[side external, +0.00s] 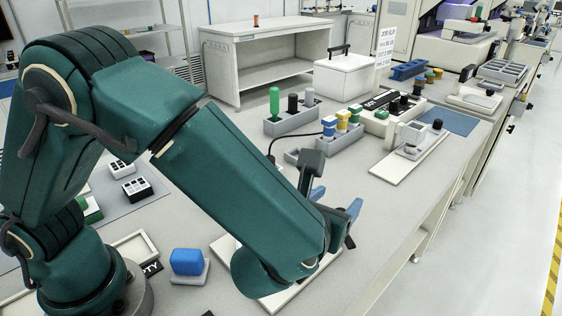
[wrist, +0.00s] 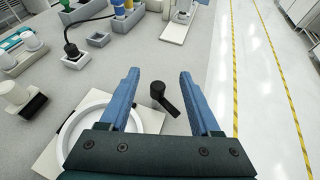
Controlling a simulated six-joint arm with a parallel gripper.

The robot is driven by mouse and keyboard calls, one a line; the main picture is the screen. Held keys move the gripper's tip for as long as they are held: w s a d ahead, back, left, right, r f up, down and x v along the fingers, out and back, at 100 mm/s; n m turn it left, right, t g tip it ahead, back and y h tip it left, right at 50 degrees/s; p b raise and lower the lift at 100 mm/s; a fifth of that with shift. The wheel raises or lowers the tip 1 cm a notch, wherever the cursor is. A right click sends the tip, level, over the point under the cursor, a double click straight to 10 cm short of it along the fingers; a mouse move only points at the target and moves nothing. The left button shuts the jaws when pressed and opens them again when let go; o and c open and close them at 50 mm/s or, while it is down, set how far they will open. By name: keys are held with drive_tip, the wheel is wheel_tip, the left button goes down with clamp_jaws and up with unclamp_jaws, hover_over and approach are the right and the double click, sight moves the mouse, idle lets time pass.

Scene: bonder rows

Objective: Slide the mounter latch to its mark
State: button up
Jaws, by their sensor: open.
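My gripper (side external: 336,203) has two blue fingers and is open and empty. In the wrist view my gripper (wrist: 158,75) sits over a white plate (wrist: 55,155) with a round white ring (wrist: 70,125). A black lever-like piece (wrist: 166,99) with a rounded end shows between the fingers, next to the ring; it may be the mounter latch, though no label confirms it. The fingers appear apart from it. In the side view the pale plate (side external: 292,292) is partly hidden under my arm, and the lever cannot be made out clearly. I cannot pick out the mark.
A blue block (side external: 187,261) sits on a grey base near the front. A pale board with a black-knobbed fixture (side external: 411,149) stands farther back, near bottles in a grey holder (side external: 290,120). A black cable (wrist: 70,35) lies ahead. The bench's right edge is close, with floor beyond.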

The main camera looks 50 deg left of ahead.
wheel_tip(320, 180, down, 5)
drive_tip(key=shift+f, duration=0.1)
drive_tip(key=shift+x, duration=2.55)
clamp_jaws()
